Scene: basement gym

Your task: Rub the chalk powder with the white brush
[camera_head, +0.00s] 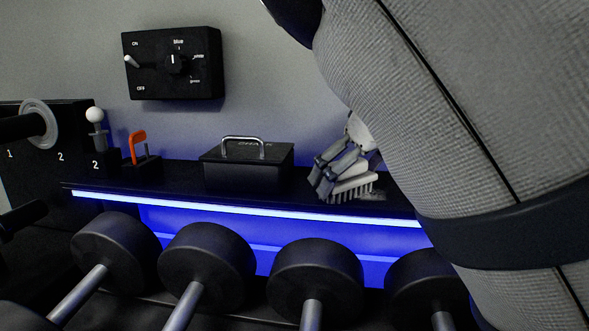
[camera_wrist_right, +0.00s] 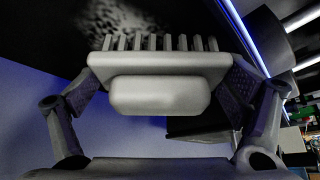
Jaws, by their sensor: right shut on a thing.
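The white brush (camera_head: 353,188) is in my right gripper (camera_head: 329,172), above the black shelf near its right part in the head view. In the right wrist view the right gripper (camera_wrist_right: 160,85) is shut on the sides of the white brush (camera_wrist_right: 160,65), with its bristles toward the black surface. A pale speckled patch of chalk powder (camera_wrist_right: 118,18) shows on that surface just beyond the bristles. I cannot tell whether the bristles touch it. In the head view my arm and gripper hide most of this spot. My left gripper is not in view.
A black lidded box (camera_head: 248,169) with a metal handle stands on the shelf (camera_head: 180,185) left of the brush. An orange-handled lever (camera_head: 137,145) and a white-knobbed lever (camera_head: 96,128) are further left. Several dumbbells (camera_head: 207,265) lie below. A switch box (camera_head: 173,63) hangs on the wall.

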